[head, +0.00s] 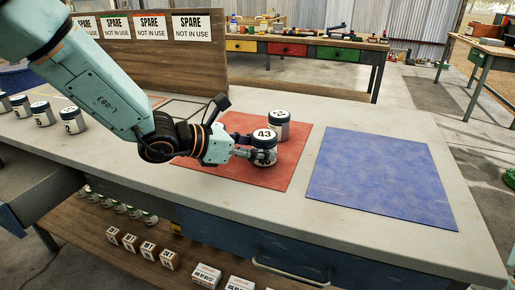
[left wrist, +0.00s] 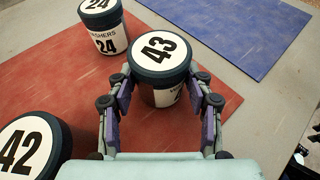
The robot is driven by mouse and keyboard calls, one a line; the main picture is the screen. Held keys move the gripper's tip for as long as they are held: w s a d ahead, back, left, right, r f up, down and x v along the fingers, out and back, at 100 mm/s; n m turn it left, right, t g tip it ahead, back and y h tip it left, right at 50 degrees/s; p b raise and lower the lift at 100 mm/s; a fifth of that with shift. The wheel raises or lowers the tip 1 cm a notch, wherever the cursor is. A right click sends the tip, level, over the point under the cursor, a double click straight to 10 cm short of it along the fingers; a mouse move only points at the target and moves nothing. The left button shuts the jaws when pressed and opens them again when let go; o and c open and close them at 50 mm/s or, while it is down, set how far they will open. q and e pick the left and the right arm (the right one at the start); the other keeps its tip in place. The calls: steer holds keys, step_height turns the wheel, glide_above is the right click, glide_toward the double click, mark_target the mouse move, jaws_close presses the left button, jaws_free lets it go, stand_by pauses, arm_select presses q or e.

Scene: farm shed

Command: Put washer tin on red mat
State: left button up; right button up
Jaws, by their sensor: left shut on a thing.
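My left gripper (head: 258,155) is shut on a dark-lidded tin marked 43 (head: 265,135), over the red mat (head: 281,178). Tin 43 is upright between the fingers in the left wrist view (left wrist: 160,50); I cannot tell whether its base touches the mat. A tin marked 24, with WASHERS on its label (left wrist: 107,42), stands upright on the red mat just behind it, and it shows in the head view too (head: 279,131). A tin marked 42 (left wrist: 32,148) is at the lower left of the left wrist view; my arm seems to hide it in the head view. My right gripper is not in view.
A blue mat (head: 380,178) lies empty to the right of the red mat. More tins (head: 72,121) stand at the bench's left end. A wooden panel with SPARE signs (head: 150,28) rises behind my arm. Small boxes (head: 148,250) sit on a shelf below.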

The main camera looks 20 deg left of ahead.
arm_select(q)
steer(key=shift+s+f, duration=0.1)
steer(key=shift+s, duration=0.05)
steer(key=o, duration=0.7)
steer(key=shift+f, duration=0.15)
steer(key=o, duration=0.5)
steer(key=shift+w, duration=0.25)
steer(key=shift+s, duration=0.15)
